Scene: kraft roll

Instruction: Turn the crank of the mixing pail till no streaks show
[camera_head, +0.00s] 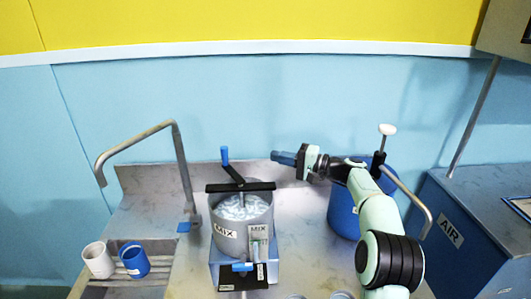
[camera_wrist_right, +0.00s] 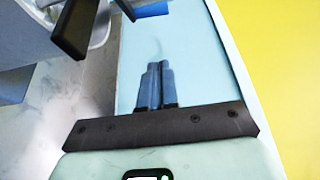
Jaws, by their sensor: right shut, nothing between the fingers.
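The mixing pail (camera_head: 228,236) is a grey pot with a MIX label, standing on a blue base block. A black bar crosses its top, and the crank's blue handle (camera_head: 225,156) stands up at the bar's back left. The pail's contents (camera_head: 243,207) show white streaks on grey. My right gripper (camera_head: 277,157) is shut and empty, to the right of the crank handle and apart from it. In the right wrist view its blue fingers (camera_wrist_right: 155,85) are together, with the pail's rim (camera_wrist_right: 100,25) at upper left. My left gripper is not in view.
A bent metal spout (camera_head: 178,150) rises left of the pail. A blue drum (camera_head: 343,212) stands at right, partly behind my arm. A blue AIR cabinet (camera_head: 455,255) is farther right.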

